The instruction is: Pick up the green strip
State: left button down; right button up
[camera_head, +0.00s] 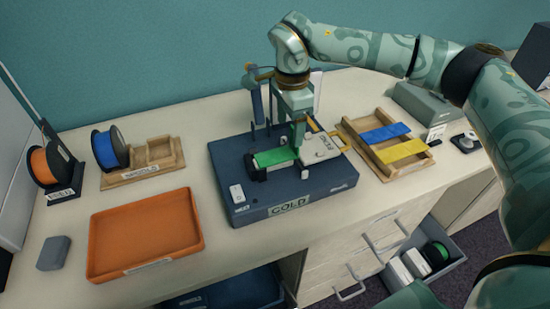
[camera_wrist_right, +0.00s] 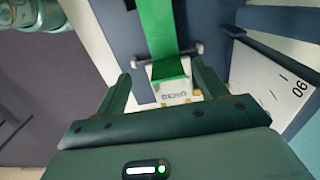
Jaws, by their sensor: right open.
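The green strip (camera_head: 273,157) lies flat on the dark blue device (camera_head: 232,187) in the middle of the table, its left end by a black clamp-like part. It also shows in the wrist view (camera_wrist_right: 158,28), running from the top edge down to a white block (camera_wrist_right: 172,90). My right gripper (camera_head: 297,146) is above the strip's right end in the head view. In the wrist view its fingers (camera_wrist_right: 163,84) are apart, with the strip's near end and the white block between them. I cannot tell whether they touch it. My left gripper is not in view.
A wooden tray (camera_head: 416,159) with a blue strip (camera_head: 385,133) and a yellow strip (camera_head: 403,150) is to the right. An empty orange tray (camera_head: 142,231) and spools (camera_head: 110,148) are to the left. An open drawer (camera_head: 455,263) juts out below.

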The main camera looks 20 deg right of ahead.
aim_at(285, 153)
jog(key=f, duration=0.2)
jog(key=f+b, duration=0.1)
jog(key=f, duration=0.4)
jog(key=shift+w+a+f+b, duration=0.2)
jog(key=shift+w+a+b, duration=0.1)
jog(key=shift+w, duration=0.1)
jog(key=shift+r, duration=0.1)
jog(key=shift+c, duration=0.3)
jog(key=c, duration=1)
